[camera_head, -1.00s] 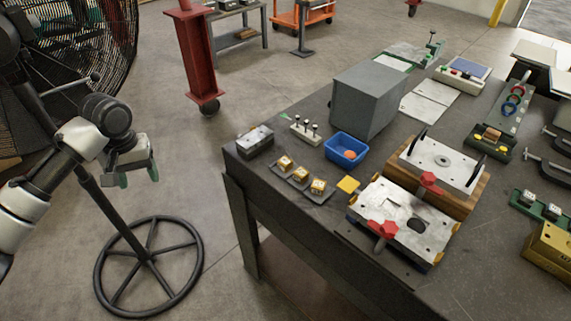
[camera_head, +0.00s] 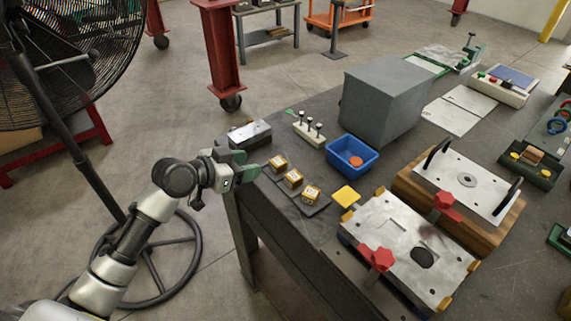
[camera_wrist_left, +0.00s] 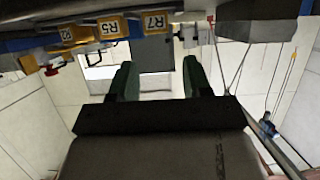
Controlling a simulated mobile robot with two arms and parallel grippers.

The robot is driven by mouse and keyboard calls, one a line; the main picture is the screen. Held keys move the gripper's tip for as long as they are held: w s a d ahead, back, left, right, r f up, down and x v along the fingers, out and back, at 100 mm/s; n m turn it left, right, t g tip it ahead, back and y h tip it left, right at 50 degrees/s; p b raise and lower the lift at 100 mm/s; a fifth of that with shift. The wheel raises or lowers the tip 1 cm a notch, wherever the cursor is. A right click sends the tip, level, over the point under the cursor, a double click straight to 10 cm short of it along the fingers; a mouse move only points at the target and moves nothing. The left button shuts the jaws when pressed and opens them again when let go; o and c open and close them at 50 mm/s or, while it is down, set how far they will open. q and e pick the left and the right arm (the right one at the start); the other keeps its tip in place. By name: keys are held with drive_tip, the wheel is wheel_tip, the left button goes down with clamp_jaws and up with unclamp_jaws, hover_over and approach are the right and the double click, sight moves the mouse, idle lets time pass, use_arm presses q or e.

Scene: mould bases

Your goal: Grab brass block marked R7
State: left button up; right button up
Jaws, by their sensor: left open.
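Three small brass blocks with pale labels stand in a row near the table's left edge. In the left wrist view, the block marked R7 (camera_wrist_left: 155,23) is at the right end of the row, beside one marked R5 (camera_wrist_left: 110,27). The third block's label (camera_wrist_left: 67,34) is hard to read. In the head view, R7 appears to be the farthest block (camera_head: 278,164), though its marking is too small to read there. My left gripper (camera_head: 250,166) is open and empty, just left of that block and apart from it. Its green fingers also show in the left wrist view (camera_wrist_left: 157,66).
A grey steel block (camera_head: 250,133) lies behind my left gripper. A large grey box (camera_head: 385,98) stands farther back.

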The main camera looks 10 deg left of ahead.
sight(278, 161)
use_arm(q)
drive_tip(key=shift+x, duration=1.2)
drive_tip(key=shift+w+d+f+p, duration=0.2)
drive_tip(key=shift+w+d+p, duration=0.15)
drive_tip(key=shift+w+d, duration=0.1)
drive_tip(key=p+x, duration=0.1)
drive_tip(key=x, duration=0.2)
drive_tip(key=shift+w+d+f, duration=0.1)
drive_tip(key=shift+d+f, duration=0.1)
drive_tip(key=shift+w+d+f, duration=0.3)
drive_tip(key=shift+w, duration=0.05)
drive_tip(key=c, duration=0.7)
drive_tip(key=shift+c, duration=0.7)
use_arm(e)
drive_tip(key=shift+d+r, duration=0.15)
drive_tip(key=shift+r, duration=0.8)
use_arm(q)
drive_tip(key=shift+r, duration=0.1)
